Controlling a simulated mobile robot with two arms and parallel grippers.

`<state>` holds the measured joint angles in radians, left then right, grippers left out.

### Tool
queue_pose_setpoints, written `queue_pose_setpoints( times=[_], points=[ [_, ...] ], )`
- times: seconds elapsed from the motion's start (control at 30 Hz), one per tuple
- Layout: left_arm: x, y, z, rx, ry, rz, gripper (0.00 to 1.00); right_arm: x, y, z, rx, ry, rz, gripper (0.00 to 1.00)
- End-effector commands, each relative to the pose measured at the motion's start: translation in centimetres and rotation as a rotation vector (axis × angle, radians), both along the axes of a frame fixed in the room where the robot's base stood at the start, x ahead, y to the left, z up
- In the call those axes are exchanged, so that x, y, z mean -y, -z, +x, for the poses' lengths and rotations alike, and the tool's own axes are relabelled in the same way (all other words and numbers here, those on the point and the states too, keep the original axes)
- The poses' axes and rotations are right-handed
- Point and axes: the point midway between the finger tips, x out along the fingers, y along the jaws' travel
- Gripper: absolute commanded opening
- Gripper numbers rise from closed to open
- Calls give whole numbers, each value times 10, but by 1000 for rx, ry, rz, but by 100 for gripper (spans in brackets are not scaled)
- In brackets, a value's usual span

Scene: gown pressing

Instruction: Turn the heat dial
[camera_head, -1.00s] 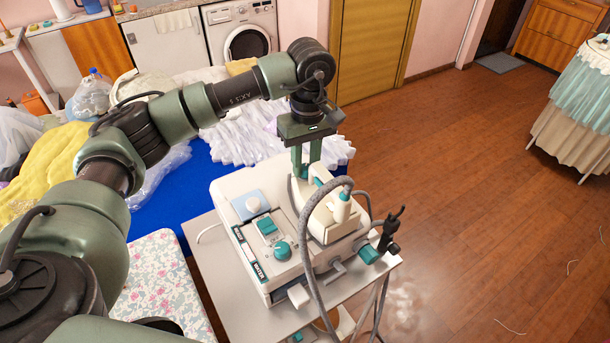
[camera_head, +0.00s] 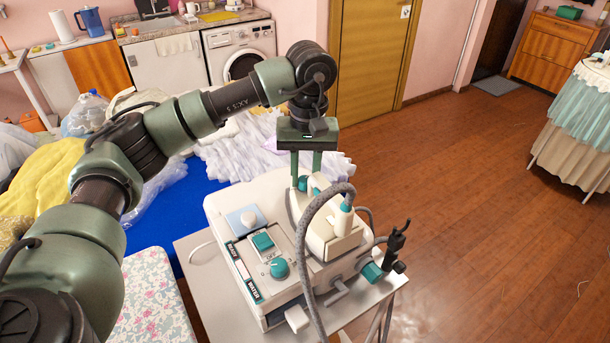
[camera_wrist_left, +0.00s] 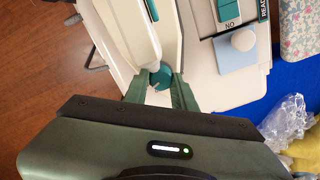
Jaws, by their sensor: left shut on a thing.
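A cream steam iron (camera_head: 335,232) rests on the white steam station (camera_head: 275,240), which stands on a small table. A round teal knob (camera_head: 309,183) sits at the far end of the iron, and it also shows in the wrist view (camera_wrist_left: 160,76). My left gripper (camera_head: 306,178) points down with its two green fingers shut on this knob. The wrist view shows the fingertips (camera_wrist_left: 160,88) on either side of it. Another teal dial (camera_head: 279,267) is on the station's front panel, beside a teal switch (camera_head: 263,242), apart from the gripper. My right gripper is not in view.
A grey hose (camera_head: 312,250) arches up beside the iron. A black fitting (camera_head: 397,243) stands at the station's right end. A floral ironing board (camera_head: 155,300) and a blue surface with clothes (camera_head: 175,210) lie left. The wooden floor at right is clear.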

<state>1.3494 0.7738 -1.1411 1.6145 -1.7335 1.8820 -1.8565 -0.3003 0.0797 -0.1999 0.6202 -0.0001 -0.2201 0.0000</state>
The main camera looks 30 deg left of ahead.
Motion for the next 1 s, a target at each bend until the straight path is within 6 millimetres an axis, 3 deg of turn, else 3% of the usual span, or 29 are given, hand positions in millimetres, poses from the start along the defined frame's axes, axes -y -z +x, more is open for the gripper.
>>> queue_pose_setpoints(
  times=[0.2,0.23,0.3,0.67,1.0],
  points=[
    [0,0,-1,-2,1,1,0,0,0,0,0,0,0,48],
    [0,0,-1,-2,1,1,29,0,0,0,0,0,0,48],
    [0,0,-1,-1,1,0,48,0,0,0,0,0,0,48],
    [0,-2,0,0,-1,0,48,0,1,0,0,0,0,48],
    [2,-54,1,4,0,0,48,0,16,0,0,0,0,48]
  ],
)
